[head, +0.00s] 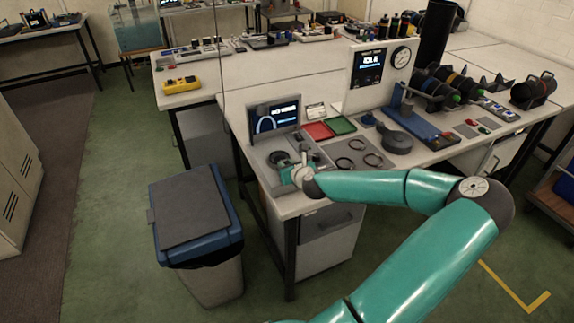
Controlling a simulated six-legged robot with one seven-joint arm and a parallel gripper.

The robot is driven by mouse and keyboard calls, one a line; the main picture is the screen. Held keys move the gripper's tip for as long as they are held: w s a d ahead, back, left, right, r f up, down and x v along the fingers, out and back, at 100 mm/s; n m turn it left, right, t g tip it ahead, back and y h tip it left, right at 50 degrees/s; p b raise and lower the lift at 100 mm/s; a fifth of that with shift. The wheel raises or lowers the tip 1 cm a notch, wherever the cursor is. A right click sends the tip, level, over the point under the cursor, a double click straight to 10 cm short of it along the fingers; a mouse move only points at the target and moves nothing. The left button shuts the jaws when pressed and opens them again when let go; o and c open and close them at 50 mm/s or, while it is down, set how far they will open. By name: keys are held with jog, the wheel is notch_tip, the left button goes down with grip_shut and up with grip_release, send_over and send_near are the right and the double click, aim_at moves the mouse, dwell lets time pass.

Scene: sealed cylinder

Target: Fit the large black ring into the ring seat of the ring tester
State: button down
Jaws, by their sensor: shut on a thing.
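The ring tester (262,152) is a grey box with an upright screen at the left end of the workbench. A dark round fitting (279,158) on its top looks like the ring seat. My gripper (289,174) is low over the front part of the tester, close to this fitting. It is shut on what looks like the large black ring, but the ring is small and mostly hidden by the gripper. I cannot tell whether it touches the seat. Several black rings (344,163) lie on a grey plate to the right of the tester.
A red tray (318,131) and a green tray (341,125) lie behind the plate. A round dark grey device (396,142) and a display panel with a gauge (372,72) stand further right. A blue-rimmed bin (197,215) stands on the floor left of the bench.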

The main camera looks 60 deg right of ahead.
jog(key=c, duration=1.3)
grip_release()
jog(key=shift+f, duration=0.1)
jog(key=shift+r, duration=0.2)
jog(key=v, duration=1.2)
jog(key=shift+a, duration=0.1)
jog(key=shift+w+f, duration=0.1)
